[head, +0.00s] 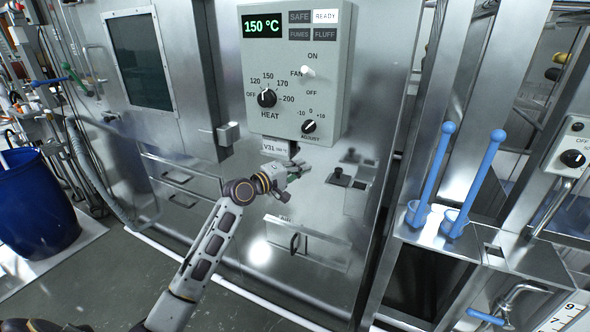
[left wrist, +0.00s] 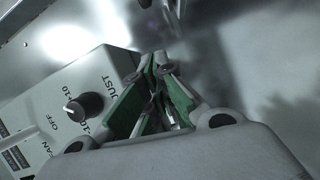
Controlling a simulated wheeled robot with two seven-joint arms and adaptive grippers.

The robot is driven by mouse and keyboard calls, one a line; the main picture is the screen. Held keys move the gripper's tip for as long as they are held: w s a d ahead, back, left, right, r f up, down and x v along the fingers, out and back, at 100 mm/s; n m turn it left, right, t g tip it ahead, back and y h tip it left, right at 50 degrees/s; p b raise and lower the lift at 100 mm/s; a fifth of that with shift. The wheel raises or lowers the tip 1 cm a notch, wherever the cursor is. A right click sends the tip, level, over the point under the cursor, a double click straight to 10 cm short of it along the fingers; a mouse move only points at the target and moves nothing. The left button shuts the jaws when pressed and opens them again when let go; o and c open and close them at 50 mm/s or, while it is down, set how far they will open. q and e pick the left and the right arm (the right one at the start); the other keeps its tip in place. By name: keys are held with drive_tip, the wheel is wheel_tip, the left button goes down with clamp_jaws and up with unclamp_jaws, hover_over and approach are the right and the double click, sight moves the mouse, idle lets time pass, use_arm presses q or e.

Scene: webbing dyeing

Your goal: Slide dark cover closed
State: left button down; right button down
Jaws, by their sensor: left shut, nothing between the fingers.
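My left gripper (head: 297,168) is in front of the steel machine, just below the control box. It is shut and empty. In the left wrist view, its green-padded fingers (left wrist: 160,66) come together at the tips beside the control box, near a small dark part. A small dark plate with a knob (head: 340,177) sits on the steel panel to the right of the gripper, apart from it. It may be the dark cover, but I cannot tell for sure. A dark part (head: 293,149) also shows beside the V31 label, partly behind the gripper. My right gripper is not in view.
The control box (head: 295,70) reads 150 °C and sticks out above the gripper. A drawer front with a dark handle (head: 295,243) is below. Two blue-handled tools (head: 433,175) stand at the right. A blue barrel (head: 35,205) stands at the far left.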

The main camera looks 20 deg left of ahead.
sight(341, 175)
use_arm(q)
drive_tip(key=w+d+p, duration=0.2)
drive_tip(key=w+d, duration=0.2)
drive_tip(key=d, duration=0.2)
drive_tip(key=shift+w+f, duration=0.15)
drive_tip(key=shift+f, duration=0.25)
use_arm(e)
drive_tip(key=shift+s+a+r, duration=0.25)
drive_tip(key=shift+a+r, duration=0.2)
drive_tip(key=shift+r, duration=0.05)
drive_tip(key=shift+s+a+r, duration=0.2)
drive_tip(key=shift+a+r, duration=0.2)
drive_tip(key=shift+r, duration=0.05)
use_arm(q)
drive_tip(key=shift+d, duration=0.1)
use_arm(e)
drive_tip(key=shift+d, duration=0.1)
